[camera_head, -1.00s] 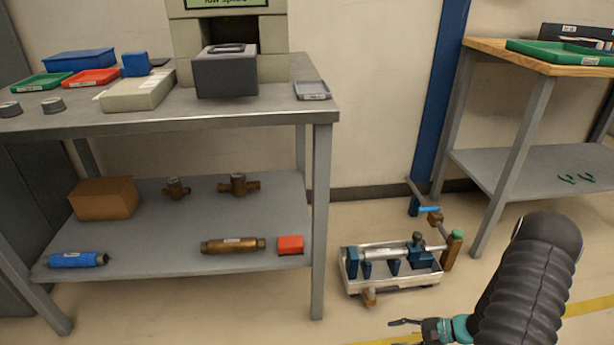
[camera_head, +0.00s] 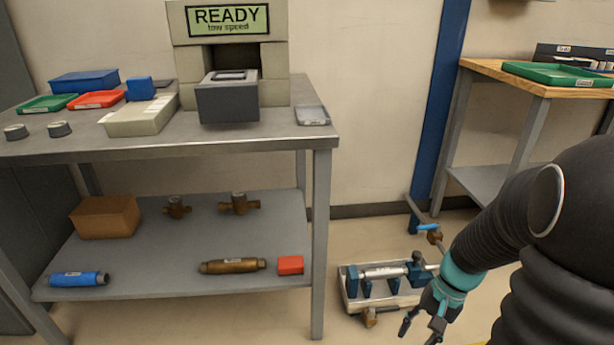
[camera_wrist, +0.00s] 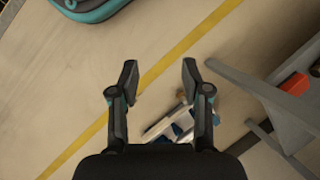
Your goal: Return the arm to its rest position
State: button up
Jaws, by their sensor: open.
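My gripper (camera_head: 421,329) is at the lower right of the head view, in front of the floor rig and right of the grey bench. In the wrist view my gripper (camera_wrist: 160,82) has its two fingers spread apart with nothing between the tips. My black-sleeved arm covers the lower right of the head view and hides part of the wooden-topped table and floor.
A floor rig (camera_head: 381,281) with blue clamps stands right of the grey bench (camera_head: 180,140). The bench carries a machine (camera_head: 228,98) reading READY, trays and parts. A wooden-topped table (camera_head: 490,68) is at right. A yellow line (camera_wrist: 172,64) crosses open floor.

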jog(key=s+a+r+n+t+h+p, duration=0.1)
jog(key=s+a+r+n+t, duration=0.2)
jog(key=r, duration=0.8)
jog(key=s+a+r+n+t+h+p, duration=0.2)
jog(key=s+a+r+n+t, duration=0.1)
jog(key=r, duration=0.8)
jog(key=shift+s+a+t+h, duration=0.3)
jog(key=shift+s+a+t, duration=0.4)
jog(key=shift+s, duration=0.45)
